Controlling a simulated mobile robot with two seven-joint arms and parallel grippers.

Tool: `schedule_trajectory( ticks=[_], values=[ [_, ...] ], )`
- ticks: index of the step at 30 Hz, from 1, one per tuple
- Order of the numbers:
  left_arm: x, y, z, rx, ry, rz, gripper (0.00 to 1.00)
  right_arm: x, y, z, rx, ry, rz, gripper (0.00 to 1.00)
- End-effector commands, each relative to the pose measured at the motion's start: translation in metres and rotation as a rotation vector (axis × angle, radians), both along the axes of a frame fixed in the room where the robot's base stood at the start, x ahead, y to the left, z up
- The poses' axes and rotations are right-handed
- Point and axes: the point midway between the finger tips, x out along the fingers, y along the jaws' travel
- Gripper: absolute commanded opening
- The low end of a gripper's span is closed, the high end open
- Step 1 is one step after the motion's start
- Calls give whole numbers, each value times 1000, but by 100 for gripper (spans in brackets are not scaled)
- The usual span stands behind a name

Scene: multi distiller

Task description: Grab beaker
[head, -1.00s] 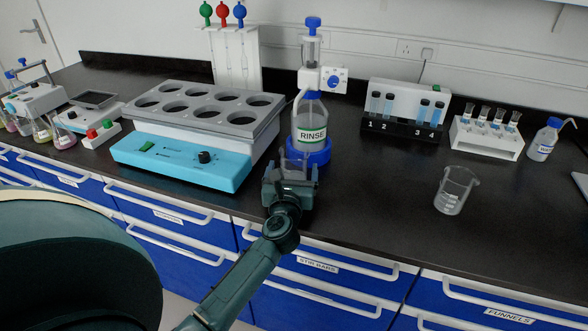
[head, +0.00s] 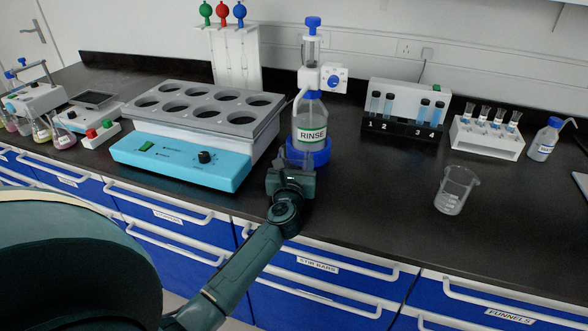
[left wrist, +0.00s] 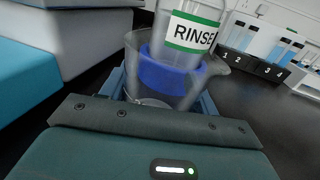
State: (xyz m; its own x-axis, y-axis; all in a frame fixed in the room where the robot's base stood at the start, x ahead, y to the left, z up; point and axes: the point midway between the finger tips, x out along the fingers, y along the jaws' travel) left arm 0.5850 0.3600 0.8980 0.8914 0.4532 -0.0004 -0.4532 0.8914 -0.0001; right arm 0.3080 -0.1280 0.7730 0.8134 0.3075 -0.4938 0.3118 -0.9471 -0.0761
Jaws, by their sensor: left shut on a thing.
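A clear glass beaker (left wrist: 150,99) stands between the fingers of my left gripper (left wrist: 165,95) in the left wrist view. The gripper is shut on it. In the head view my left gripper (head: 291,174) is at the front of the blue-based RINSE bottle (head: 311,125), and the held beaker is mostly hidden there. The bottle's blue base shows through the beaker's glass in the left wrist view. Another clear beaker (head: 456,190) stands alone on the bench to the right. My right gripper is not in view.
A blue-fronted block with several wells (head: 190,160) is close to the left of my gripper. A black tube rack (head: 402,128), a white vial rack (head: 487,138) and a wash bottle (head: 545,140) stand at the back right. The black bench between is clear.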

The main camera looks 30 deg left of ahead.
Motion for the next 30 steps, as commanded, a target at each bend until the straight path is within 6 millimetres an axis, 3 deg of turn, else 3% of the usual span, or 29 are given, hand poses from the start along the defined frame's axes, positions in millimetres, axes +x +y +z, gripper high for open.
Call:
schedule_trajectory(
  ticks=[6,16,30],
  values=[
    [0,0,0,0,-1,0,31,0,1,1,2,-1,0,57],
    [-3,-1,7,0,-1,1,31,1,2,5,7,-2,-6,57],
    [-4,-1,61,0,-3,1,31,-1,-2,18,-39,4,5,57]
  ],
)
